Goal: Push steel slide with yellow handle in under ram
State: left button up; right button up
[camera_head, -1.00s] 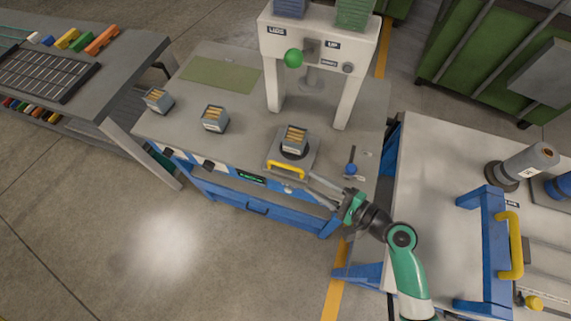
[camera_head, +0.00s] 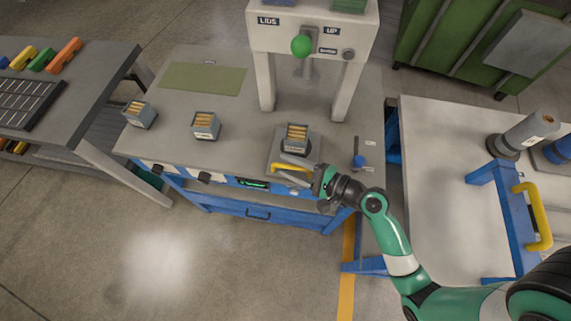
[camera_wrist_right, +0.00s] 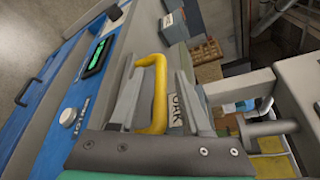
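The steel slide (camera_head: 275,146) sticks out in front of the press. Its yellow handle (camera_head: 280,178) is at the front edge, and it carries a grey box with wooden pieces (camera_head: 297,138). The ram (camera_head: 306,70) hangs between the press legs, behind the box. My right gripper (camera_head: 282,167) is at the handle, coming from the right. In the right wrist view the yellow handle (camera_wrist_right: 158,90) stands between the two spread fingers, with gaps beside it. The fingers hide part of the slide. My left gripper is not in view.
Two similar boxes (camera_head: 205,125) (camera_head: 140,114) stand on the bench to the left. The press legs (camera_head: 346,92) flank the space under the ram. A white table with a blue frame (camera_head: 500,200) is at right.

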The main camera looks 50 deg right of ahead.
grip_shut()
dwell(1.3)
